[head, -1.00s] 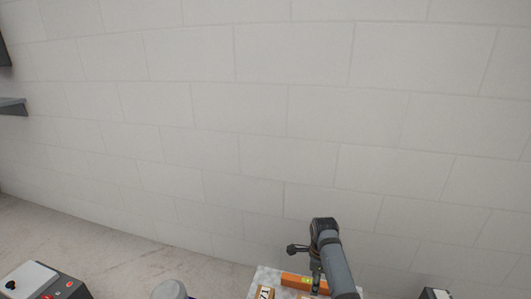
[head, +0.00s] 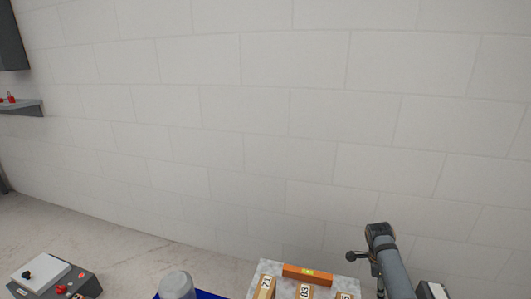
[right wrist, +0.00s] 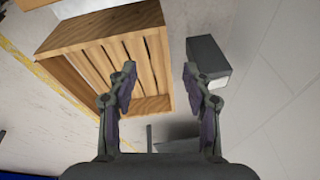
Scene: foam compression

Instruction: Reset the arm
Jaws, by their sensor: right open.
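My right arm (head: 390,262) rises at the lower right of the head view, beside the speckled board with the numbered blocks. My right gripper (right wrist: 160,68) shows in the right wrist view with its two fingers spread apart. Nothing is between the fingers. A slatted wooden crate (right wrist: 100,29) lies beyond and left of the fingers, partly behind the left one. A dark grey block (right wrist: 206,58) lies beyond the right finger. My left gripper is in neither view.
Wooden blocks marked 71 (head: 265,287) and 83 (head: 304,292) and an orange bar (head: 307,274) lie on the speckled board (head: 271,267). A grey cylinder (head: 177,284) stands by a blue surface (head: 207,295). A control box (head: 84,286) is at lower left. A pale wall stands behind.

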